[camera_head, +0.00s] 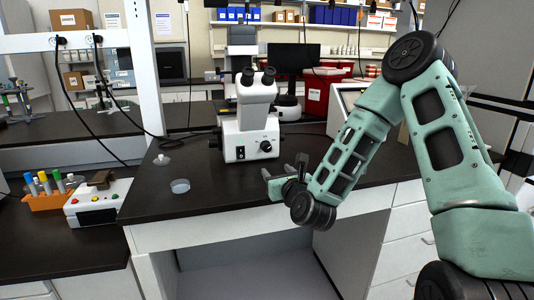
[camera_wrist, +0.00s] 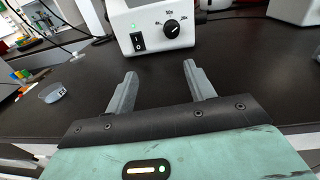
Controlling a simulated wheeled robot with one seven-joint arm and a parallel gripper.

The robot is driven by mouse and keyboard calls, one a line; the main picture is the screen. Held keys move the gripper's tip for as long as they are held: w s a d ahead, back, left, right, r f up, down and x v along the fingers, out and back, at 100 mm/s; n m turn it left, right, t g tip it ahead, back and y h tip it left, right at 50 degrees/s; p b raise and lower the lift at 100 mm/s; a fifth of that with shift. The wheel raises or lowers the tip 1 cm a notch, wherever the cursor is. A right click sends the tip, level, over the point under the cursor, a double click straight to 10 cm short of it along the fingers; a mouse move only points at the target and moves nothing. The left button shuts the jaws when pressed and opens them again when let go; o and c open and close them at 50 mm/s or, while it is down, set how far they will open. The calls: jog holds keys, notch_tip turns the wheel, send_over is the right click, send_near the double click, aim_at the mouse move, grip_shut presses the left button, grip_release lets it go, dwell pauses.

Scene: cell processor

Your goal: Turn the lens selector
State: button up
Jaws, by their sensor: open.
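A white microscope (camera_head: 252,118) stands on the black bench top. The lens selector, a black knob with a white pointer line, sits low on its front; it shows in the head view (camera_head: 266,146) and in the wrist view (camera_wrist: 172,29). Printed marks surround the knob in the wrist view. A black rocker switch (camera_wrist: 137,41) is left of the knob. My gripper (camera_head: 283,172) is open and empty at the front edge of the bench, in front of the microscope. In the wrist view its two fingers (camera_wrist: 157,72) point toward the microscope, apart from the knob.
A clear dish (camera_head: 180,186) lies on the bench to the left of the microscope. An orange tube rack (camera_head: 48,200) and a white device with buttons (camera_head: 98,203) stand farther left. A white boxy instrument (camera_head: 343,105) is right of the microscope. Bench room before the microscope is clear.

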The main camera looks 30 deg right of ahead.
aim_at(268, 149)
jog(key=shift+s+d+m+h, duration=0.15)
jog(key=shift+d+m+h, duration=0.35)
jog(key=shift+d+m, duration=0.3)
jog(key=shift+d+r, duration=0.15)
jog(key=p+x, duration=0.2)
jog(key=x, duration=1.5)
jog(key=shift+p, duration=0.4)
jog(key=c, duration=1)
